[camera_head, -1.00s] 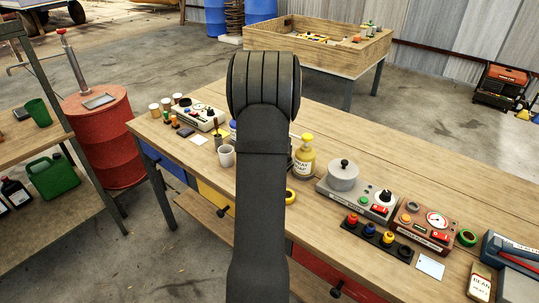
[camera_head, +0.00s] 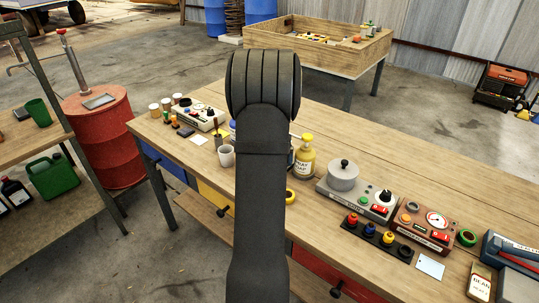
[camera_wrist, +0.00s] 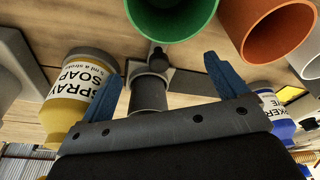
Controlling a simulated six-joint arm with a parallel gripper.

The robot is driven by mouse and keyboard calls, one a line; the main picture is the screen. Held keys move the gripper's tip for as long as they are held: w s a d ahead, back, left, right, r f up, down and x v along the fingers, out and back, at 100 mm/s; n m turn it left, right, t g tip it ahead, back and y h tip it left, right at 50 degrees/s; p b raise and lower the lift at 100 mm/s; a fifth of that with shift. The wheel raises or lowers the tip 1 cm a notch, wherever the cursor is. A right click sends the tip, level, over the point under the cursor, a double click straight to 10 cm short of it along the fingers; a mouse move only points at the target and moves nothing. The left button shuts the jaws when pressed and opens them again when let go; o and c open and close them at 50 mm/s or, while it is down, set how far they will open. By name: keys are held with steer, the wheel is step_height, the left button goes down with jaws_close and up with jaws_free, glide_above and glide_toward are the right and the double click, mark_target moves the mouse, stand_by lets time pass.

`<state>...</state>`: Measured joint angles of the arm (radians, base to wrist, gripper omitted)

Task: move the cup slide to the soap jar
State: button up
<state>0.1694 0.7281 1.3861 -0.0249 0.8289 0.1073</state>
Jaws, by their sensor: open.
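The soap jar (camera_head: 304,158) is yellow with a white label and stands on the bench just right of my arm in the head view. It shows at the left of the wrist view (camera_wrist: 84,90), labelled SPRAY SOAP. My gripper (camera_wrist: 161,72) is open, with its two blue fingers spread. A grey cylindrical post (camera_wrist: 149,94) with a dark knob shows between and beyond the fingers. It may be part of the cup slide, but I cannot tell. My arm hides this spot in the head view. Whether the fingers touch the post is unclear.
In the wrist view, a green cup (camera_wrist: 170,20) and an orange cup (camera_wrist: 268,32) are close above the fingers. A blue bottle (camera_wrist: 277,112) stands right. In the head view, a white cup (camera_head: 226,156) stands left of my arm and a hotplate (camera_head: 350,193) right.

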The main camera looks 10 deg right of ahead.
steer(key=shift+r, duration=3.5)
steer(key=shift+f, duration=0.1)
steer(key=shift+f, duration=3.95)
step_height(320, 180, up, 8)
steer(key=shift+f, duration=0.25)
step_height(320, 180, down, 7)
steer(key=shift+f, duration=0.2)
steer(key=shift+w+a, duration=0.9)
steer(key=shift+a, duration=0.05)
steer(key=shift+w+a, duration=0.4)
